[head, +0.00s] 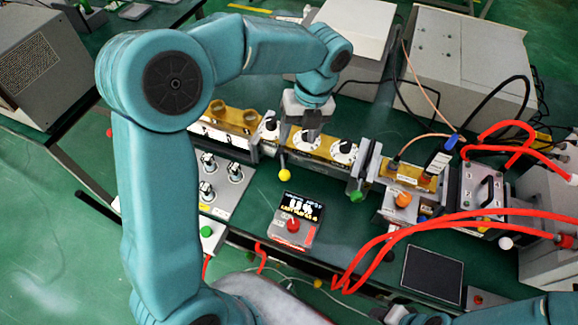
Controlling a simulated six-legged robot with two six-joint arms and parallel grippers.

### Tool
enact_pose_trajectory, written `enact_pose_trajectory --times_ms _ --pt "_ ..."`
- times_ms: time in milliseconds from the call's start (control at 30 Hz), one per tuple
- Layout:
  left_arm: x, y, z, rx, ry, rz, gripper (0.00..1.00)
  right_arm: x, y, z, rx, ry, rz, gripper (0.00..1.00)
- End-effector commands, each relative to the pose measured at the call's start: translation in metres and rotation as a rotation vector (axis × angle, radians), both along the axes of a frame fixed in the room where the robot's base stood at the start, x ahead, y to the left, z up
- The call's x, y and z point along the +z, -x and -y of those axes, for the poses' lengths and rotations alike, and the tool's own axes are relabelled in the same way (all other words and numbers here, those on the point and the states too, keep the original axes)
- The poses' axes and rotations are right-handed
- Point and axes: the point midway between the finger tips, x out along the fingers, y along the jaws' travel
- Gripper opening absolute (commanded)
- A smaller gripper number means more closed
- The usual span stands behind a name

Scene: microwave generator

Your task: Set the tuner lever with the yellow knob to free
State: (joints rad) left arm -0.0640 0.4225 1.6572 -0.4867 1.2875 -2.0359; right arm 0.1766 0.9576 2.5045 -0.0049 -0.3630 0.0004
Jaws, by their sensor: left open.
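The yellow knob (284,175) sits at the lower end of a thin tuner lever, which hangs down at the front of the brass waveguide row (318,146). My left arm reaches in from the left and over the row. My left gripper (309,133) is open, pointing down over the brass section, above and a little right of the yellow knob. It is apart from the knob, and nothing shows between its fingers. The gripper hides part of the brass section and the lever's upper end. My right gripper is out of view.
A green knob (356,196) and an orange knob (403,199) are to the right. A display box with a red knob (293,225) stands in front. Red hoses (445,222) cross the right side.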

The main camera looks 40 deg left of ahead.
Motion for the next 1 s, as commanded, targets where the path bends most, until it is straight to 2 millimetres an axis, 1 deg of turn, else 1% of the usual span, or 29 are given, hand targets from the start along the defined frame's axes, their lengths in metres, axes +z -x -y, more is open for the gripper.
enact_pose_trajectory --times_ms 33,300,500,600,700,800,1000 --pt "-0.010 0.004 -0.002 0.002 -0.001 -0.006 0.58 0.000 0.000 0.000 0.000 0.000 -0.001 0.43" --pt "-0.075 0.015 -0.010 0.001 0.000 -0.007 0.58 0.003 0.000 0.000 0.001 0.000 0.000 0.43" --pt "-0.115 0.019 -0.015 0.001 0.002 -0.006 0.58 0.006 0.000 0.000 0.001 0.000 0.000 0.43" --pt "-0.129 0.019 -0.016 0.002 0.001 -0.003 0.58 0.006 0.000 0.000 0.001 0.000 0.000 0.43" --pt "-0.137 0.019 -0.018 0.000 0.000 -0.001 0.58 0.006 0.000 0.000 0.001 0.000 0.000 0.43" --pt "-0.141 0.019 -0.018 0.000 0.001 -0.001 0.58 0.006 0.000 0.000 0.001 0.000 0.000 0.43" --pt "-0.141 0.019 -0.018 0.001 0.000 0.000 0.58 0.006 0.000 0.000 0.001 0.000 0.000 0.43"
